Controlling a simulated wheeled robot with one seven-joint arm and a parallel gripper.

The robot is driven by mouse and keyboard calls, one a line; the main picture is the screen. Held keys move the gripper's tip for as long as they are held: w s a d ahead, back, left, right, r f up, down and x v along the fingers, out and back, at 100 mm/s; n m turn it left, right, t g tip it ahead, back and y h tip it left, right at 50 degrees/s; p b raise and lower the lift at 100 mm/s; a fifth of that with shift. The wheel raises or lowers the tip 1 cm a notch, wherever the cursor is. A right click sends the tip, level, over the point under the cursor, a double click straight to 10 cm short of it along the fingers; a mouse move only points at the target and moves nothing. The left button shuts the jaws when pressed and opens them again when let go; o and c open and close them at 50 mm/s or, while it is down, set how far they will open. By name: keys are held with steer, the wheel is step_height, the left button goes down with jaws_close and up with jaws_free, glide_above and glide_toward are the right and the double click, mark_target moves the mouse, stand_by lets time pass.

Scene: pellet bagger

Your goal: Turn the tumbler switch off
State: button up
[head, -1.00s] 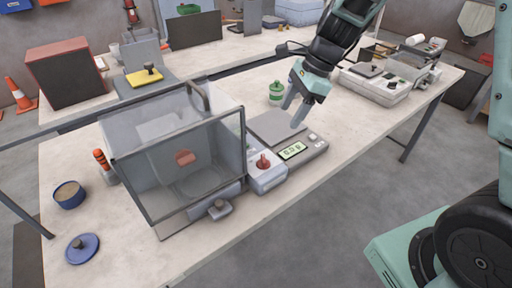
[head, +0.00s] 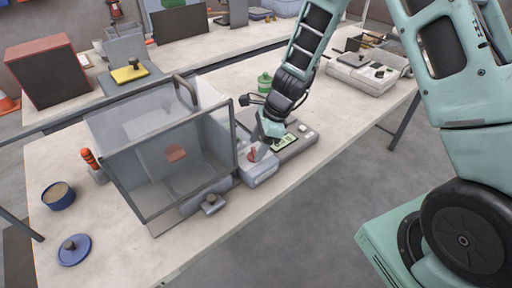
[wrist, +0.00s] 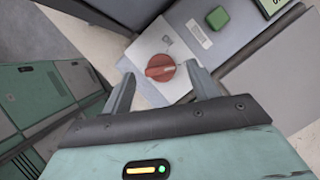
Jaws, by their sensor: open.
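The tumbler switch is a red knob (wrist: 160,67) on a pale switch plate (wrist: 147,46) of a grey box. In the wrist view it lies between and just beyond my two fingertips. The red knob also shows in the head view (head: 252,155), partly hidden by my gripper. My gripper (wrist: 163,88) is open, its fingers on either side of the knob. I cannot tell whether the fingers touch it. In the head view my gripper (head: 262,145) is over the switch box (head: 259,171), beside the clear-walled tumbler chamber (head: 170,160).
A green button (wrist: 217,18) sits near the knob. A scale with a lit display (head: 285,141) stands right of the switch box. A green lidded jar (head: 265,82) is behind. A blue bowl (head: 58,196) and blue lid (head: 74,250) lie at the left.

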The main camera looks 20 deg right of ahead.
steer(key=shift+x, duration=0.8)
steer(key=c, duration=1)
